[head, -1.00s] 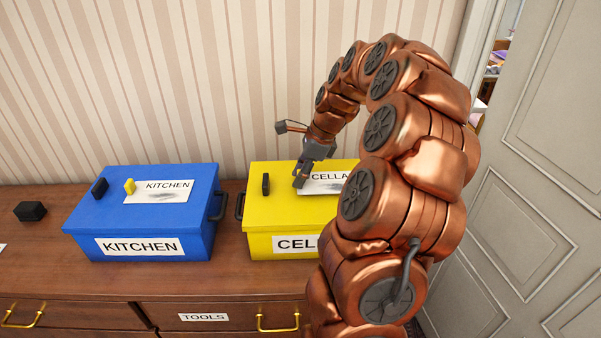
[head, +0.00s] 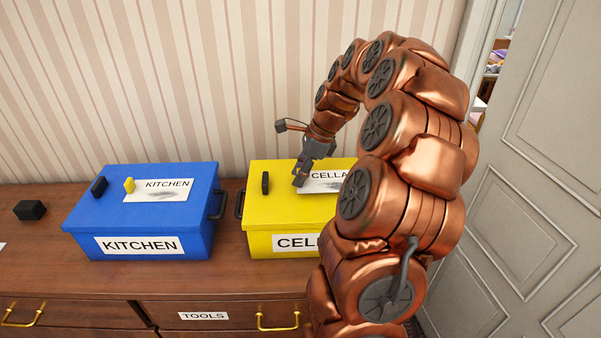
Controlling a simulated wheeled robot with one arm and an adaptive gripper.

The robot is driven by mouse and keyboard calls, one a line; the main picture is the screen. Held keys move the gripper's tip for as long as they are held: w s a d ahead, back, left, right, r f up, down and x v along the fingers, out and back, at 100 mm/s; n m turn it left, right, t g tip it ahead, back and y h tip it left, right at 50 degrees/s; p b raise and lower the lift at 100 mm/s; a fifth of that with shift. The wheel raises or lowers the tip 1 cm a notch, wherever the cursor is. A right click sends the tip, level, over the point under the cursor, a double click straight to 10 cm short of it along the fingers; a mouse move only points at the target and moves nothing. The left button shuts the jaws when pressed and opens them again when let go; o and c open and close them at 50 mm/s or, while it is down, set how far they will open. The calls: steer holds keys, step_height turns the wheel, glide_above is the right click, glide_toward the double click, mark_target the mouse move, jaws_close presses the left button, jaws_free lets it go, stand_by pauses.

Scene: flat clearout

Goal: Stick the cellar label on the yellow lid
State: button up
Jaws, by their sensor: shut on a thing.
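The yellow box with its yellow lid (head: 279,202) stands on the wooden dresser, with a black knob (head: 265,183) on the lid and a sign starting "CEL" on its front. A white cellar label (head: 327,185) with a grey smudge lies at the lid's top, partly hidden behind my arm. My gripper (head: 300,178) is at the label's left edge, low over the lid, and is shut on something. Its fingertips are small here; I cannot tell whether the label lies flat against the lid.
A small black block (head: 30,210) lies at the far left. A grey door (head: 545,190) is on the right.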

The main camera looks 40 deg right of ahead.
steer(key=shift+f+b, duration=0.3)
steer(key=shift+f, duration=0.45)
stand_by(0.5)
steer(key=o, duration=1)
steer(key=v, duration=1.2)
steer(key=shift+a, duration=0.15)
